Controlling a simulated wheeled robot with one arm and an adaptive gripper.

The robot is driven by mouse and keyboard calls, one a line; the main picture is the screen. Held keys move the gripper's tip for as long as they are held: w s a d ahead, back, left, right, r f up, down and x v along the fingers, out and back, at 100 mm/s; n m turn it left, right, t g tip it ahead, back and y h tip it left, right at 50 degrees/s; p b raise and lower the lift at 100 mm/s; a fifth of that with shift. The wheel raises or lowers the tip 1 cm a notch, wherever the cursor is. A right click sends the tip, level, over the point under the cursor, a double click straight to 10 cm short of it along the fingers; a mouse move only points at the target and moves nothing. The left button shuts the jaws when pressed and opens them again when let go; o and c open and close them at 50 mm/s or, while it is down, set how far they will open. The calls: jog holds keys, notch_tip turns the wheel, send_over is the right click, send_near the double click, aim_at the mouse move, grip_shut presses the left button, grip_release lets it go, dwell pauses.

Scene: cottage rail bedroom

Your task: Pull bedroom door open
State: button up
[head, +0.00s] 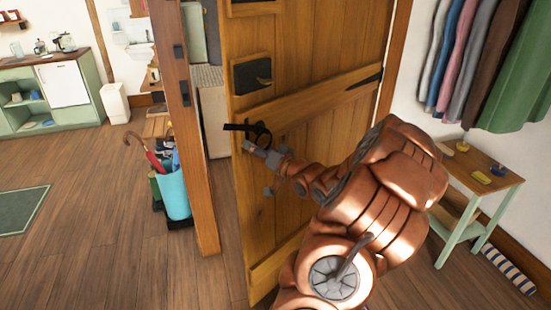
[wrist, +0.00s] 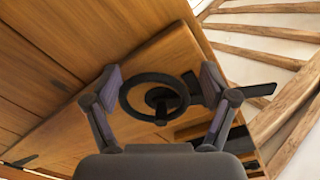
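The bedroom door (head: 305,75) is brown wooden planks and stands ajar, with a gap between its left edge and the door post (head: 190,150). A dark ring handle (head: 264,133) is on the door near that edge. In the wrist view the ring handle (wrist: 153,75) lies between the two fingers of my gripper (wrist: 158,84). The fingers are spread, one on each side of the ring; whether they touch it I cannot tell. In the head view my gripper (head: 265,160) is at the handle, and my arm hides part of the lower door.
An umbrella stand (head: 173,192) is left of the post. A small table (head: 480,180) and hanging clothes (head: 470,60) are at right, with a striped roll (head: 508,268) on the floor. Wooden floor (head: 110,230) is clear at front left.

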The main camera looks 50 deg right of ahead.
jog(key=s+a, duration=0.1)
jog(key=s, duration=0.7)
jog(key=shift+s+a, duration=0.2)
jog(key=shift+s, duration=0.2)
jog(key=shift+s+a+b, duration=0.95)
jog(key=shift+s+a, duration=0.05)
jog(key=shift+s, duration=0.2)
jog(key=shift+s+a+r+b, duration=0.15)
jog(key=shift+s+b, duration=0.35)
jog(key=shift+b, duration=1.6)
jog(key=shift+s+a+b, duration=0.55)
jog(key=shift+s+b, duration=0.05)
jog(key=shift+b, duration=1.75)
